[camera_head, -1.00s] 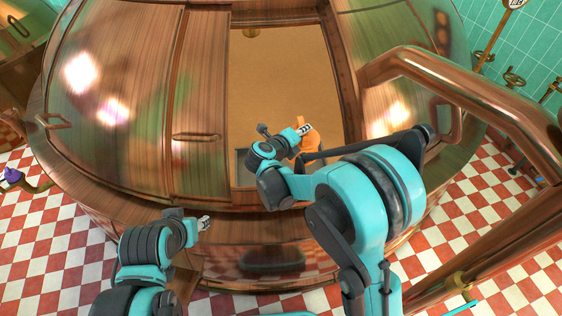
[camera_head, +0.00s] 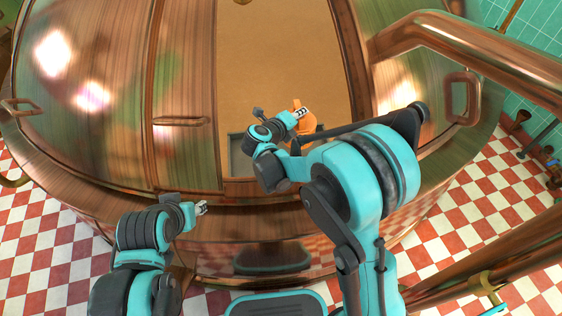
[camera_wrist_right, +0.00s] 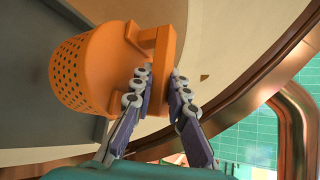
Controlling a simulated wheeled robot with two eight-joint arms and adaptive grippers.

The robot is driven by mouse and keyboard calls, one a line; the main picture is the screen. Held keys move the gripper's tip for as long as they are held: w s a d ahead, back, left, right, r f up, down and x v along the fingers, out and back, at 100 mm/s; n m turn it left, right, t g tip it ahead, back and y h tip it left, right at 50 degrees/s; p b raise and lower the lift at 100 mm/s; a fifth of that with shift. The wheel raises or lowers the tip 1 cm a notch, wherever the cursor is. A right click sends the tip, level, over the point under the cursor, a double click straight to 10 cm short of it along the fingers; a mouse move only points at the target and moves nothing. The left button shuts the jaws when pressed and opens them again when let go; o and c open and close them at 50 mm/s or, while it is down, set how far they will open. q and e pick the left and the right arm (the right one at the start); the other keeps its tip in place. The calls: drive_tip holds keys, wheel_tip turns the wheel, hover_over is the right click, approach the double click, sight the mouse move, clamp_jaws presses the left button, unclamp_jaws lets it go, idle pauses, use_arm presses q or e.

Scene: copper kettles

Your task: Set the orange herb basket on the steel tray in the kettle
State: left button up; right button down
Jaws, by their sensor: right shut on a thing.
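The orange herb basket (camera_head: 308,125) is at the lower part of the open doorway of the copper kettle (camera_head: 185,75). In the right wrist view the perforated basket (camera_wrist_right: 82,75) lies tilted, and my right gripper (camera_wrist_right: 160,80) is shut on its handle. In the head view my right gripper (camera_head: 299,114) and its arm partly hide the basket. A grey surface, seemingly the steel tray (camera_head: 237,160), shows low in the opening, left of the basket, and also in the right wrist view (camera_wrist_right: 25,110). The basket looks apart from it. My left gripper (camera_head: 201,208) is outside, below the kettle's rim; its jaw state is unclear.
Door panels with a handle (camera_head: 181,121) stand left of the opening. The opening's right frame (camera_head: 351,60) is close to the basket. A thick copper pipe (camera_head: 480,55) runs at the right, near my right arm. Checkered floor (camera_head: 480,205) lies around the kettle.

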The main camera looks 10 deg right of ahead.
wheel_tip(320, 180, down, 11)
drive_tip(key=b, duration=0.4)
drive_tip(key=shift+r, duration=0.3)
drive_tip(key=c, duration=1.5)
unclamp_jaws()
